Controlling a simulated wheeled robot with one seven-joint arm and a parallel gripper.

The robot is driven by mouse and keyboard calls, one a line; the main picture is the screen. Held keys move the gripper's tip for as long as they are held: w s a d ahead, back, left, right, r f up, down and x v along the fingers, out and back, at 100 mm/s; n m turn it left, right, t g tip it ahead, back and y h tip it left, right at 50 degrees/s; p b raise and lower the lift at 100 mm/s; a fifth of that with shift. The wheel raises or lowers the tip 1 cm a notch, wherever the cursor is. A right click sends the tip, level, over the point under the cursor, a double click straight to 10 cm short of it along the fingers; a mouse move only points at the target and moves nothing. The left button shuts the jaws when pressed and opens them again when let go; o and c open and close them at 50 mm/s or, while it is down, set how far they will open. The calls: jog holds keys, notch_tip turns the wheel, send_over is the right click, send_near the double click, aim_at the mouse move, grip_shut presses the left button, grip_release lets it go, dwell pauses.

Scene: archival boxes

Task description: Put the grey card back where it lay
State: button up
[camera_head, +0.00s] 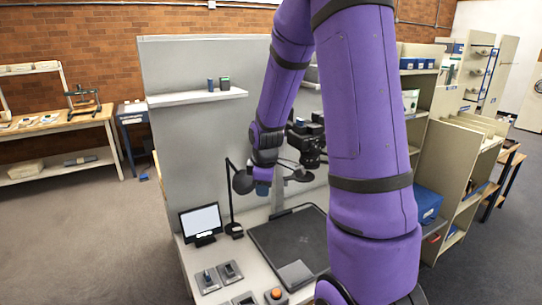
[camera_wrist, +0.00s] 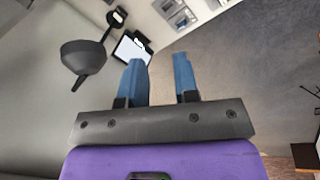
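A flat grey piece (camera_head: 296,274), which may be the grey card, lies at the front edge of the dark mat (camera_head: 285,240) on the worktop. I cannot tell for sure that it is the card. My gripper (camera_head: 262,189) is above the worktop near the lamp, higher than the mat and to the left of its middle. In the wrist view its two blue fingers (camera_wrist: 159,65) stand apart with nothing between them. The mat and the grey piece cannot be made out in the wrist view.
A black desk lamp (camera_head: 233,200) stands close to my gripper; its shade (camera_wrist: 84,56) looms in the wrist view. A small monitor (camera_head: 201,222) stands at left. Small devices (camera_head: 208,280) and an orange button (camera_head: 276,293) sit at the front. A shelf (camera_head: 197,97) holds two small items.

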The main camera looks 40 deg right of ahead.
jog(key=s+a+r+m+t, duration=0.1)
jog(key=s+a+r+m, duration=0.1)
jog(key=s+a+r, duration=0.4)
jog(key=s+a+r+m+t, duration=0.15)
jog(key=a+r, duration=0.25)
jog(key=r, duration=0.5)
jog(key=s+a+r+m, duration=0.2)
jog(key=s+a+r, duration=0.1)
jog(key=s, duration=0.4)
jog(key=s+a+r+m+y, duration=0.1)
jog(key=s+a+r+m, duration=0.2)
jog(key=s, duration=0.4)
jog(key=shift+a+r, duration=0.25)
jog(key=shift+r, duration=0.3)
jog(key=shift+w+t, duration=0.1)
jog(key=shift+t, duration=0.15)
